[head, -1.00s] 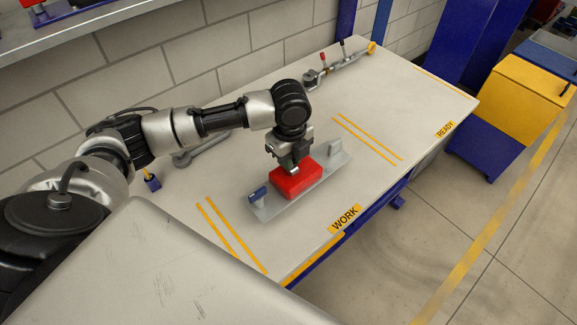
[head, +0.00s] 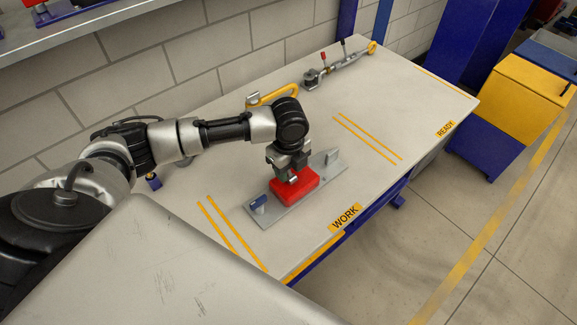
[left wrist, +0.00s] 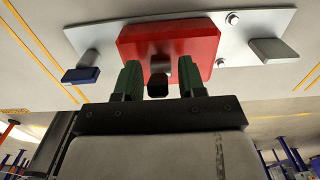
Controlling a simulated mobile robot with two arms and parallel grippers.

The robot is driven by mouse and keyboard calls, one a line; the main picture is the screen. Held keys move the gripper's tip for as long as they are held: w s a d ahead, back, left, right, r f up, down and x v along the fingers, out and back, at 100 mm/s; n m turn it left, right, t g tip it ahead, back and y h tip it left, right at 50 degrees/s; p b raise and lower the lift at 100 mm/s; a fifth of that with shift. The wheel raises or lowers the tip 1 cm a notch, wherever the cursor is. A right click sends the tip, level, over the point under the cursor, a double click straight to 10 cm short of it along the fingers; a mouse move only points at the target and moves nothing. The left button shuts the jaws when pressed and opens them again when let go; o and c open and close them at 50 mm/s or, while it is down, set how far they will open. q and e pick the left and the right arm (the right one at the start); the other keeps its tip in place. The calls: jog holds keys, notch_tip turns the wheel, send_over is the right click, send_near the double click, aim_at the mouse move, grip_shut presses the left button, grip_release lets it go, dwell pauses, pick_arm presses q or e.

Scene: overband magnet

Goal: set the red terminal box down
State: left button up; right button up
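The red terminal box (head: 295,187) sits on a long grey plate (head: 318,175) on the WORK part of the bench. The plate has a blue block (head: 258,203) at its near left end and a grey upright tab (head: 333,157) at its far end. My left gripper (head: 294,175) is right above the box. In the left wrist view its two green-padded fingers (left wrist: 160,82) stand apart on either side of a dark knob (left wrist: 158,85) in front of the red box (left wrist: 168,48), with gaps showing. My right gripper is not in view.
A yellow-handled tool (head: 272,97) and a metal clamp with a red grip (head: 325,72) lie at the back of the bench (head: 400,100). The bench is clear between the plate and the READY label (head: 445,129). A yellow bin (head: 525,95) stands beyond the right edge.

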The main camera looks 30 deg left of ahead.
pick_arm(q)
notch_tip(320, 180, up, 12)
jog(key=shift+r, duration=0.2)
dwell(0.5)
jog(key=shift+d+f, duration=0.1)
dwell(0.4)
